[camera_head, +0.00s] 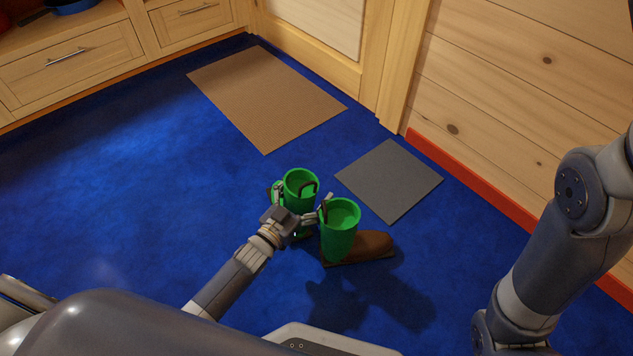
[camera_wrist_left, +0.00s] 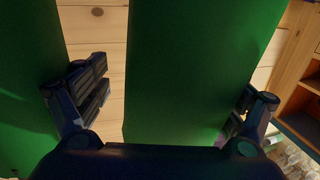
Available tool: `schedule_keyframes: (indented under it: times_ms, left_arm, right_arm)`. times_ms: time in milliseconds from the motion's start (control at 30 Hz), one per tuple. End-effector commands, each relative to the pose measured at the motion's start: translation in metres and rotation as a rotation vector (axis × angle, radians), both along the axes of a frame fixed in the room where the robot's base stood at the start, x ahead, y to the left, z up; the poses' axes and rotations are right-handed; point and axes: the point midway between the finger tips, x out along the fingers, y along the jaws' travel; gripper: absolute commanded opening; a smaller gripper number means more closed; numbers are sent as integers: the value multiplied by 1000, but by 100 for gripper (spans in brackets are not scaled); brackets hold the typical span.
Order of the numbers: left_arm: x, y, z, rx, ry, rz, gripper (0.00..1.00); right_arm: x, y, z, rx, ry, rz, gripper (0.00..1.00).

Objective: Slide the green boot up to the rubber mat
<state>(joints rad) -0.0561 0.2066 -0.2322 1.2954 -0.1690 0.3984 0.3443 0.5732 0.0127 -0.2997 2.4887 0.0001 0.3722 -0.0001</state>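Two green boots with brown lower parts stand upright on the blue floor: a left boot (camera_head: 299,180) and a right boot (camera_head: 338,228), whose brown foot points right. My left gripper (camera_head: 301,203) is open, with one finger on each side of the left boot's shaft. In the left wrist view, this shaft (camera_wrist_left: 185,75) stands between the fingers, with a gap at the left finger; the other boot (camera_wrist_left: 22,100) is at the left edge. The grey mat (camera_head: 389,181), seemingly the rubber mat, lies behind and right of the boots. My right gripper is out of view.
A brown mat (camera_head: 262,98) lies farther back, before the wooden door. A red baseboard (camera_head: 480,182) runs along the plank wall at right. Wooden drawers (camera_head: 75,65) stand at back left. The blue floor (camera_head: 130,170) at left is clear.

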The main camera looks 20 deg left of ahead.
Motion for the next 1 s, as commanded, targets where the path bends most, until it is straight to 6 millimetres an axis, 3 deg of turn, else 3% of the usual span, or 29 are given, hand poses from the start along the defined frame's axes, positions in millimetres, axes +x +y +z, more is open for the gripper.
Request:
schedule_keyframes:
  times_ms: [100,300,1000]
  left_arm:
    - [-18,3,-5,-1,10,-2,86]
    - [-31,7,-4,-2,10,-3,86]
    - [-32,8,5,-2,6,-3,80]
  right_arm:
    - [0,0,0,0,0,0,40]
    - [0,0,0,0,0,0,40]
    - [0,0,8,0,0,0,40]
